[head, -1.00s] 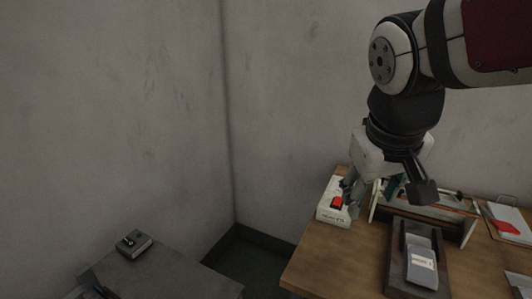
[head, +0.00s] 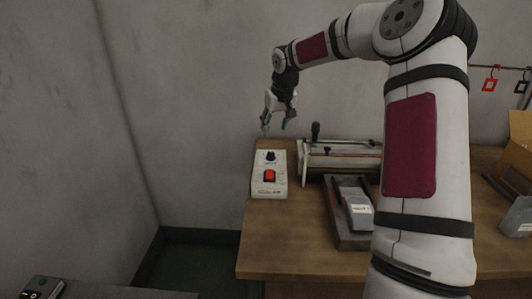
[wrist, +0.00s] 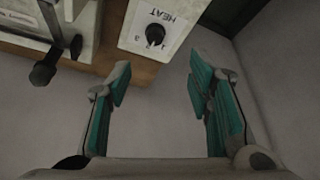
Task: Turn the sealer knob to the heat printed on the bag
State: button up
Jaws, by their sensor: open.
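The white control box (head: 268,188) stands at the table's left end, with a dark knob (head: 270,156) behind a red switch (head: 269,176). In the wrist view the knob (wrist: 155,34) sits beside the printed word HEAT; I cannot read its setting surely. My gripper (head: 276,128) is open and empty, pointing down above the box's far end, apart from the knob. In the wrist view its fingers (wrist: 162,82) are spread, with the knob beyond them. A grey bag (head: 354,194) with a white label lies in a dark tray (head: 343,232); the print is too small to read.
The sealer (head: 345,160) with an upright black handle (head: 315,131) stands right of the box. My arm hides part of the table (head: 300,258). A cardboard box (head: 520,138) is at the far right. A wall stands close behind.

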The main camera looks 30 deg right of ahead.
aim_at(271, 153)
jog(key=x, duration=0.9)
jog(key=d+b+x, duration=0.1)
jog(key=x, duration=0.4)
jog(key=shift+w+f, duration=0.15)
jog(key=shift+w, duration=0.15)
jog(key=c, duration=1.1)
